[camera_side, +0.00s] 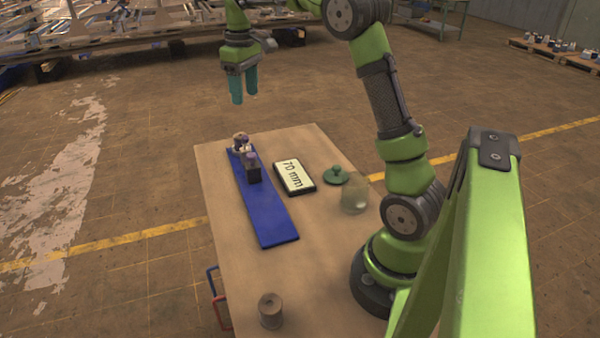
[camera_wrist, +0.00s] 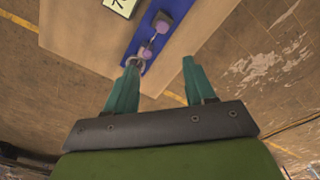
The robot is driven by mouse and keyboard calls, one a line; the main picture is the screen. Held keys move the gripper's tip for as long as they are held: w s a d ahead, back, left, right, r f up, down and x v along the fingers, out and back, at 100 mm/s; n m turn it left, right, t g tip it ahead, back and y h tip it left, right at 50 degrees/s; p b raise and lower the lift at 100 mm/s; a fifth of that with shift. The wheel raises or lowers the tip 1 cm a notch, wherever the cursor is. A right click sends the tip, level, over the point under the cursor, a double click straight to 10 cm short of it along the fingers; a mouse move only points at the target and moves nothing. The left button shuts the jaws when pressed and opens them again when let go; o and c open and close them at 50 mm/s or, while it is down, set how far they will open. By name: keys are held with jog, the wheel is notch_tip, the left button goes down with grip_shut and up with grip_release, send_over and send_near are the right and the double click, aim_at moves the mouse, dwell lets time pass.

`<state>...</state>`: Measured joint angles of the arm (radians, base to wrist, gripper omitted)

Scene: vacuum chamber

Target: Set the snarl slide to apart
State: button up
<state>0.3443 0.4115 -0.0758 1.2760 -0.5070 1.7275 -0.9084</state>
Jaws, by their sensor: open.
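A long blue rail (camera_side: 272,222) lies on the wooden table. Near its far end sit two small parts close together: a dark block with a purple top (camera_side: 254,173) and a tan and purple piece (camera_side: 240,142) beyond it. The wrist view shows the blue rail (camera_wrist: 182,10) with two purple pieces (camera_wrist: 161,25) on it and a pale ring beside the lower one. A display (camera_side: 294,177) reads "70 mm". My gripper (camera_side: 244,92) is open and empty, high above the rail's far end, apart from everything. Its teal fingers (camera_wrist: 160,68) show in the wrist view.
A green lid-like disc (camera_side: 336,176) and a clear glass jar (camera_side: 355,199) stand right of the display. A tan spool (camera_side: 270,310) stands at the table's near edge. Red and blue handles (camera_side: 217,297) show at the left side. The tabletop (camera_side: 222,220) left of the rail is clear.

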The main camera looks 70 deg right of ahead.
send_near(251, 154)
notch_tip(251, 154, down, 9)
jog(key=shift+d+r, duration=0.1)
jog(key=shift+r, duration=0.1)
dwell(0.3)
jog(key=shift+w, duration=0.1)
grip_shut()
